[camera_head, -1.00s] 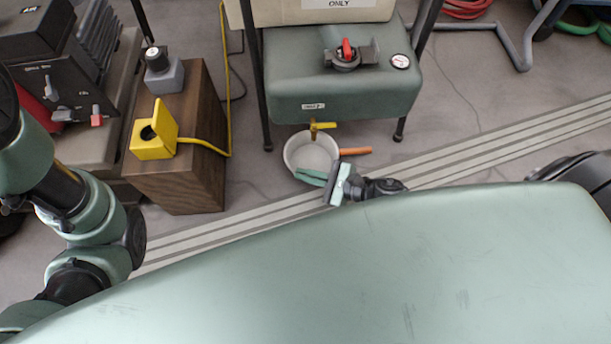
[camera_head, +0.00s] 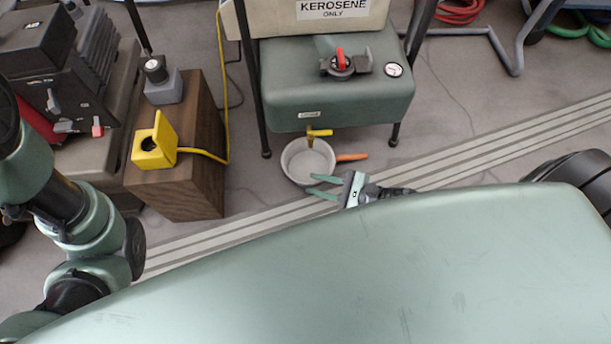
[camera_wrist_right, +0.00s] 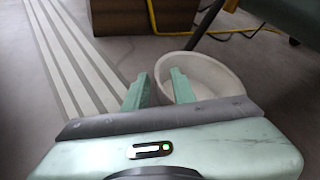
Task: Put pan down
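The pan (camera_head: 308,163) is a round, whitish, shallow vessel with an orange handle (camera_head: 352,157) pointing right. It appears to sit level on the floor beneath the yellow tap (camera_head: 319,133) of the green tank. It also shows in the right wrist view (camera_wrist_right: 217,78), just beyond the fingers. My right gripper (camera_head: 322,186) is at the pan's near side, its two green fingers apart with nothing between them. In the right wrist view the gripper (camera_wrist_right: 160,82) has one finger overlapping the pan's rim; I cannot tell if they touch. My left gripper is out of view; only its arm shows.
The green tank (camera_head: 340,90) stands on dark legs around the pan. A wooden block (camera_head: 195,180) with a yellow box (camera_head: 155,145) and cable is at left. Striped floor (camera_head: 470,155) runs across the middle, mostly clear. My green body fills the front.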

